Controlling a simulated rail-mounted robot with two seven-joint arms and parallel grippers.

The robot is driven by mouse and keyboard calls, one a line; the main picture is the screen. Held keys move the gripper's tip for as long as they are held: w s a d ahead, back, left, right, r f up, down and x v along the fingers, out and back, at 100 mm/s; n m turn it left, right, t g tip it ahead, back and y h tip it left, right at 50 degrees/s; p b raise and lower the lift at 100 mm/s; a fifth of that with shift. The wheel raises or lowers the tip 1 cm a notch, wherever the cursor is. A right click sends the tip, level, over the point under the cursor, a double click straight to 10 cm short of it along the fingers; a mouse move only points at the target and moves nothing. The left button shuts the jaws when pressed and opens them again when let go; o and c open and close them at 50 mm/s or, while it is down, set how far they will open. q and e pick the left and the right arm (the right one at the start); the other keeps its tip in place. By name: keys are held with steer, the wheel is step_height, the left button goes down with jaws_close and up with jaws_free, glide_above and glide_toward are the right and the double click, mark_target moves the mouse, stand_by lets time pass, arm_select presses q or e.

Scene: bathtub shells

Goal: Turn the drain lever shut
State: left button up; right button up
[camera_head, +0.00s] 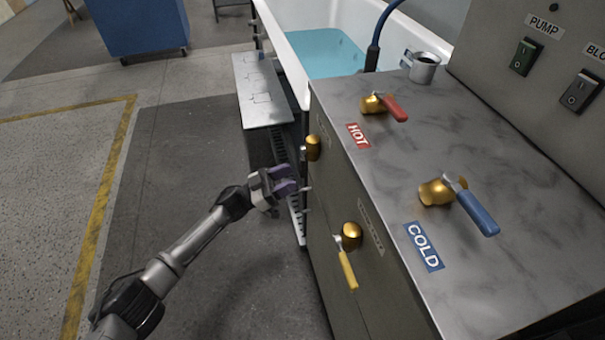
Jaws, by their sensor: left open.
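Two brass valves sit on the front face of the grey cabinet. The nearer valve (351,235) has a yellow lever (347,271) hanging down and slightly tilted. The farther valve (313,147) is near the top edge; its handle is hard to make out. The small labels beside both are too faint to read, so I cannot tell which one is the drain. My left gripper (290,181), with purple finger pads, is open and empty in front of the cabinet, below the farther valve and up-left of the yellow lever. My right gripper is out of view.
The cabinet top (400,165) carries a red HOT lever (396,108), a blue COLD lever (478,213) and a metal mug (425,70). The tub (290,60) with blue water is behind, beside a grey step (258,90).

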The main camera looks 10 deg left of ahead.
mark_target(300, 172)
arm_select(q)
steer(key=b+x, duration=0.1)
steer(key=x, duration=0.3)
steer(key=shift+w+d+r, duration=0.2)
steer(key=shift+d, duration=0.2)
steer(key=shift+c, duration=0.2)
steer(key=c, duration=0.6)
jaws_close()
